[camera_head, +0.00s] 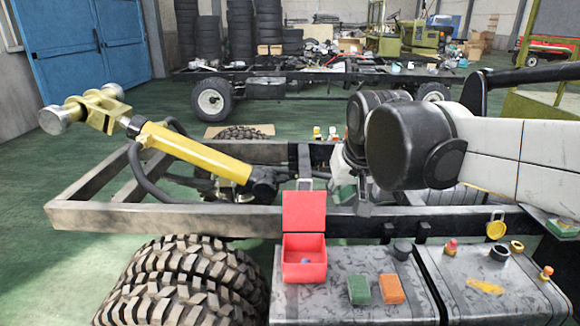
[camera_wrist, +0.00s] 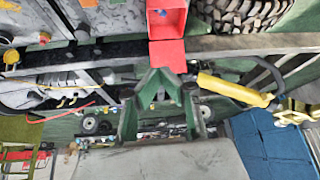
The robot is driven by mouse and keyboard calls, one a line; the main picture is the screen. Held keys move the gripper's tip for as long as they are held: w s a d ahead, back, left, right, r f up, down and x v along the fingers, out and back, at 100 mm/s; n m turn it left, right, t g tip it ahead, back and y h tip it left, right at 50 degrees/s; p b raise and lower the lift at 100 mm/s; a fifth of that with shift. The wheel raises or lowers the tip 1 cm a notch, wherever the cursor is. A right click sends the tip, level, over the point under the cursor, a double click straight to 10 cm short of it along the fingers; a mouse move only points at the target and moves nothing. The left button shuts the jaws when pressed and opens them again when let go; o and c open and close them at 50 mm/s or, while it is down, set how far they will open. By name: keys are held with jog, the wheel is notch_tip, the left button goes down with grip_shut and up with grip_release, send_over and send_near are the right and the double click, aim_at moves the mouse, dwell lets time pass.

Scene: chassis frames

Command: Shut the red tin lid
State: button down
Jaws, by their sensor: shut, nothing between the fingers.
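The red tin (camera_head: 304,271) stands on the grey tank top in the head view, with something small and blue inside. Its red lid (camera_head: 303,212) stands open, raised at the back edge, with a metal clasp at its top. In the wrist view the tin (camera_wrist: 168,17) is at the top edge and the lid (camera_wrist: 168,55) lies just below it in the picture. My gripper (camera_head: 362,206) is right of the lid in the head view, apart from it. In the wrist view its green fingers (camera_wrist: 160,80) are shut and empty, close below the lid in the picture.
A green block (camera_head: 359,290), an orange block (camera_head: 391,289) and a black cap (camera_head: 402,250) are right of the tin. A chassis rail (camera_head: 230,222) runs behind it. A yellow cylinder (camera_head: 190,157) slants at the left. Large tyres (camera_head: 185,280) stand at the front left.

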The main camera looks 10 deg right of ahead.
jog(key=w+m+g+p, duration=0.15)
jog(key=w+p, duration=0.55)
jog(key=w, duration=2.3)
jog(key=w+d+f+g+p, duration=0.1)
jog(key=w+f+p, duration=0.1)
jog(key=w+f, duration=0.7)
notch_tip(320, 180, down, 8)
jog(key=p, duration=0.1)
jog(key=shift+s+p, duration=0.35)
jog(key=shift+p, duration=0.05)
jog(key=shift+s+a+r, duration=0.15)
